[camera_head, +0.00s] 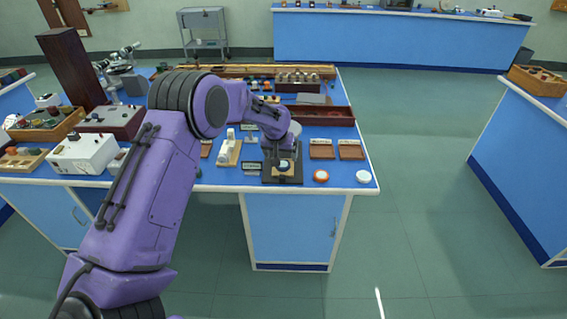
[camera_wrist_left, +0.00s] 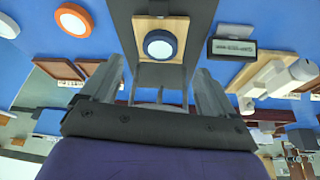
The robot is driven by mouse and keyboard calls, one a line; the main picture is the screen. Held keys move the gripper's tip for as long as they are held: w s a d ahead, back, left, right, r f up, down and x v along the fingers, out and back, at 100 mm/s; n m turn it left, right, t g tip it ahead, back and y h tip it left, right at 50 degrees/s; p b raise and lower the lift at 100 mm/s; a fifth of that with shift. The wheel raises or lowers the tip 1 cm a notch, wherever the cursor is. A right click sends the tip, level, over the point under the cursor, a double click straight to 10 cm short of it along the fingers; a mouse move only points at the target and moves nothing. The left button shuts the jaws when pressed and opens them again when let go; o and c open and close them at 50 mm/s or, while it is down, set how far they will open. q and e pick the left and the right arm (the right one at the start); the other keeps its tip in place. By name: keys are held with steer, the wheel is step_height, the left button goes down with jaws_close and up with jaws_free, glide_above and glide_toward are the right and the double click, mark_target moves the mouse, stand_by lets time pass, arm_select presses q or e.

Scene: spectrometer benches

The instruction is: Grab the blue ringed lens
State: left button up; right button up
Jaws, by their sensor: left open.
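The blue ringed lens (camera_wrist_left: 160,44) has a dark blue ring around a pale disc. It lies on a light wooden pad (camera_wrist_left: 170,74) set on a dark base, near the front edge of the blue bench. It also shows small in the head view (camera_head: 284,165). My left gripper (camera_wrist_left: 160,72) is open, its two fingers apart and nothing between them. It hangs over the dark base, with the lens just beyond the fingertips in the wrist view. In the head view my left gripper (camera_head: 281,148) is partly hidden by its own wrist. My right gripper is not in view.
An orange ringed lens (camera_head: 321,175) and a white round piece (camera_head: 363,176) lie to the right on the bench. A small display (camera_head: 251,168) and a wooden stand with white parts (camera_head: 228,152) are to the left. Wooden trays (camera_head: 322,150) lie behind.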

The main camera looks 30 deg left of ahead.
mark_target(283, 164)
arm_select(q)
steer(key=shift+f+p, duration=0.5)
steer(key=shift+f, duration=0.25)
steer(key=x, duration=0.3)
steer(key=w+p+x, duration=0.1)
steer(key=x, duration=0.2)
steer(key=shift+a+r, duration=0.1)
steer(key=shift+r, duration=0.05)
steer(key=shift+s+r, duration=0.2)
steer(key=shift+s, duration=0.25)
steer(key=shift+c, duration=0.3)
steer(key=shift+w+f, duration=0.1)
steer(key=shift+w, duration=0.05)
steer(key=c, duration=1.1)
steer(key=shift+c, duration=0.4)
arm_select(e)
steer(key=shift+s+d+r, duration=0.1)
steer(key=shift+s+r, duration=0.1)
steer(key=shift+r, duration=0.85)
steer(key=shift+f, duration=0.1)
